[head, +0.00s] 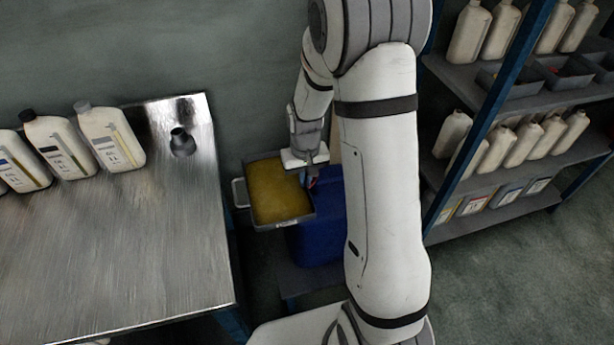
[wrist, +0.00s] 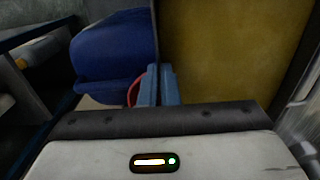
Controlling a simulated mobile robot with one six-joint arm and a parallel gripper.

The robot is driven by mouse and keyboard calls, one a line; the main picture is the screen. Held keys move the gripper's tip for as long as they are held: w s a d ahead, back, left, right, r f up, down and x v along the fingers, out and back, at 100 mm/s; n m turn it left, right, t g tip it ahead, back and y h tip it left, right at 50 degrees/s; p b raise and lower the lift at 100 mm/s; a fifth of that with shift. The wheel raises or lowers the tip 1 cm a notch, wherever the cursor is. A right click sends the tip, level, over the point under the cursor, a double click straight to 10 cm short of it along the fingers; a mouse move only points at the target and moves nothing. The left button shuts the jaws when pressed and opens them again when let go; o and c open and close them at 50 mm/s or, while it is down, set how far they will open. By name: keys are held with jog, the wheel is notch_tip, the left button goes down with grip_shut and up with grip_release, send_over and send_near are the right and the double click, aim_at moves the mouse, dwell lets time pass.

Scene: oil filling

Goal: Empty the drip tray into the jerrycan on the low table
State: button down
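The drip tray (head: 311,216) is a grey rectangular pan holding yellow-brown oil, with a handle on its left side. In the head view it is beside and partly in front of the blue jerrycan (head: 322,235). My gripper (head: 309,180) is at the tray's right edge. In the wrist view the two fingers (wrist: 159,84) are close together on either side of the tray wall (wrist: 157,30), with oil to the right and the jerrycan (wrist: 112,60) to the left. The tray looks about level. The jerrycan's mouth is hidden; a red curved part (wrist: 133,92) shows by the fingers.
The low table (head: 290,279) is under the jerrycan. A metal workbench (head: 150,250) with several white bottles (head: 110,138) and a dark-necked round fitting (head: 182,142) stands to the left. Shelves (head: 500,215) of bottles and bins stand to the right.

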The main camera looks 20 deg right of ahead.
aim_at(308, 191)
jog(key=s, duration=0.1)
jog(key=s+r+p, duration=0.1)
jog(key=shift+s+r, duration=0.25)
jog(key=shift+s, duration=0.05)
jog(key=shift+f+b, duration=1.35)
jog(key=shift+f, duration=0.7)
jog(key=shift+d+r+g+y+p, duration=0.1)
jog(key=shift+r+g+y+p, duration=0.4)
jog(key=shift+p, duration=0.65)
jog(key=shift+w+r+g+y+p, duration=0.15)
jog(key=shift+r+g+y+p, duration=0.15)
jog(key=shift+r+g+p, duration=0.5)
jog(key=shift+d+f, duration=0.1)
jog(key=shift+f, duration=0.1)
jog(key=shift+r+p, duration=0.1)
jog(key=shift+p, duration=0.25)
jog(key=shift+w+d+r+g+y+p, duration=0.2)
jog(key=shift+r+g+y+p, duration=0.3)
jog(key=shift+p, duration=0.35)
jog(key=shift+w+r+g+p, duration=0.1)
jog(key=shift+r+g+p, duration=0.25)
jog(key=shift+g, duration=0.05)
dwell(0.8)
